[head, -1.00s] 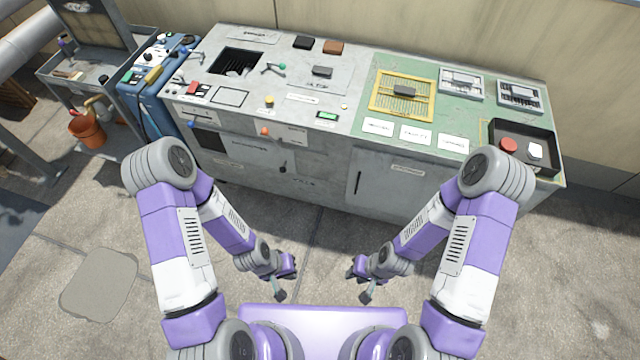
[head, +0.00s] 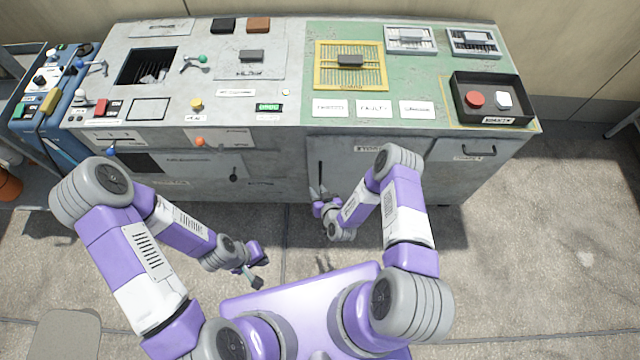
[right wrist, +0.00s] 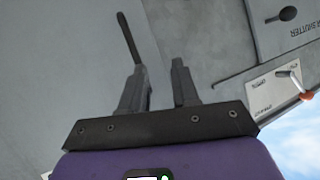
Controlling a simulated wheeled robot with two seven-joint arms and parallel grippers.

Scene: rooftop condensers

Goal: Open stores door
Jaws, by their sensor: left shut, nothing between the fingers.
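The stores door (head: 350,172) is a grey panel in the bench front, labelled at its top edge, and it looks shut. Its dark upright bar handle (head: 320,172) is near the door's left edge; the handle also shows in the right wrist view (right wrist: 128,36). My right gripper (head: 318,190) is open just in front of the handle's lower end. In the right wrist view the handle lines up with the left-hand finger, not between the fingers; I cannot tell whether they touch. My left gripper (head: 258,282) is shut and empty, low and away from the bench.
The bench top carries a yellow grille (head: 350,80), a black tray (head: 490,112) with a red button, and several levers and labels. Another cabinet front with a knob (head: 233,175) is left of the stores door. A blue unit (head: 45,105) stands at the left. The floor at right is clear.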

